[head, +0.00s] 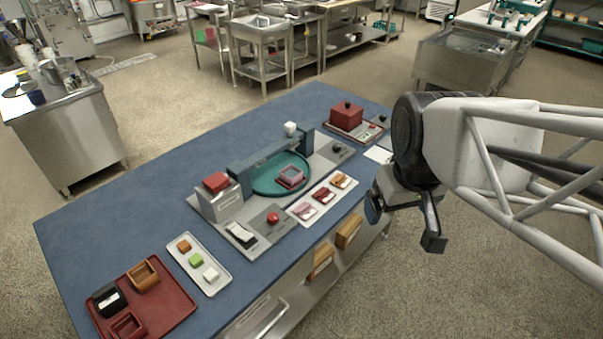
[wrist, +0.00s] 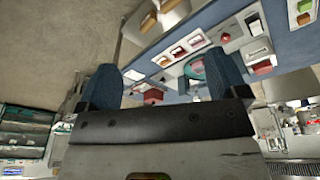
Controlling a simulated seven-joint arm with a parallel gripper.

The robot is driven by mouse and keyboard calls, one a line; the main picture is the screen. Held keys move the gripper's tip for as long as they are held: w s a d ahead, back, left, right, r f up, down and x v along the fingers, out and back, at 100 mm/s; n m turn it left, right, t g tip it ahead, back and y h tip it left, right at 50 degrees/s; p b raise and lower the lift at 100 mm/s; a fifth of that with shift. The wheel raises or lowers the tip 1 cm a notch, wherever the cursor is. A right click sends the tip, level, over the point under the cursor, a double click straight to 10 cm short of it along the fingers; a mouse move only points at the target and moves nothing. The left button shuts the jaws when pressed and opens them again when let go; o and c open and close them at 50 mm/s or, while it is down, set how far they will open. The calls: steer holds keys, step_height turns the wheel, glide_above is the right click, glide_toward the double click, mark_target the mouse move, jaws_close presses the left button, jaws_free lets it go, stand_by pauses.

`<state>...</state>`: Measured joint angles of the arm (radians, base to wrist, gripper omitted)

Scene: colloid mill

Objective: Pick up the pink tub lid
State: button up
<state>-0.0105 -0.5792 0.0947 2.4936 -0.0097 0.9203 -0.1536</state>
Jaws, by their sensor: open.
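The pink tub lid (head: 304,210) appears to be the pale pink piece at the near left end of a narrow white tray (head: 318,214). A dark red lid (head: 323,196) and an orange-brown lid (head: 341,181) lie beside it on that tray. A pink tub (head: 290,176) sits on the round teal plate (head: 262,187). My gripper (head: 403,222) is open and empty, off to the right of the tray and clear of the lid. In the wrist view its fingers (wrist: 163,80) are wide apart, and the lid (wrist: 196,41) is small and far off.
A grey-blue bridge (head: 262,153) stands over the teal plate. A red box (head: 346,116) is at the back right of the blue table (head: 120,205). A red ball knob (head: 273,218) stands left of the lid. A red tray (head: 170,305) is at the front left.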

steer(key=w+a+f+n, duration=0.25)
steer(key=w+n, duration=0.35)
steer(key=w, duration=0.3)
steer(key=n+g, duration=0.2)
steer(key=n, duration=1.6)
glide_above(306, 207)
steer(key=f, duration=2)
steer(key=shift+w+d, duration=0.1)
steer(key=shift+d, duration=0.1)
steer(key=shift+f, duration=0.1)
steer(key=shift+f, duration=1.2)
steer(key=shift+f, duration=0.1)
steer(key=shift+a+f, duration=0.2)
steer(key=shift+f, duration=2.3)
